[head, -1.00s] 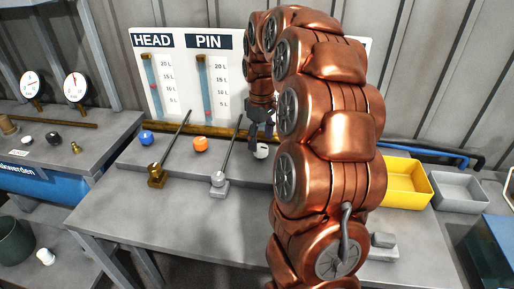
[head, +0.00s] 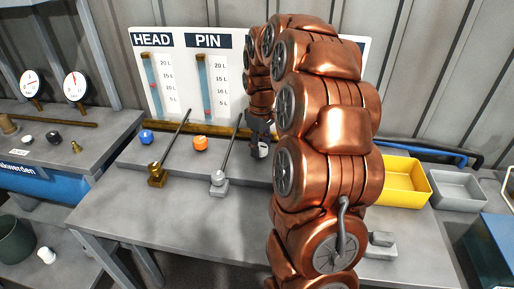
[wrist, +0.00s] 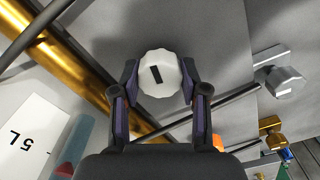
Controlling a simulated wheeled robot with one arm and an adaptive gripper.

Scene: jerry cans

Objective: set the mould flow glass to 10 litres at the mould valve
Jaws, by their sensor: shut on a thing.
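A white fluted valve knob with a black mark (wrist: 160,75) sits between my gripper's fingers in the wrist view; it also shows in the head view (head: 263,151), partly covered. My gripper (wrist: 160,80) is shut on this white knob, one finger at each side. In the head view my gripper (head: 262,140) is small and partly hidden at the bench's back. The HEAD glass (head: 152,85) and the PIN glass (head: 203,85) stand on the white board with litre scales. The third glass is hidden behind my arm, so its level cannot be read.
A blue knob (head: 146,137) and an orange knob (head: 200,143) stand on the bench. Levers with a brass block (head: 157,174) and a grey block (head: 219,183) lean before them. A yellow bin (head: 404,182) and a grey bin (head: 458,190) are at right.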

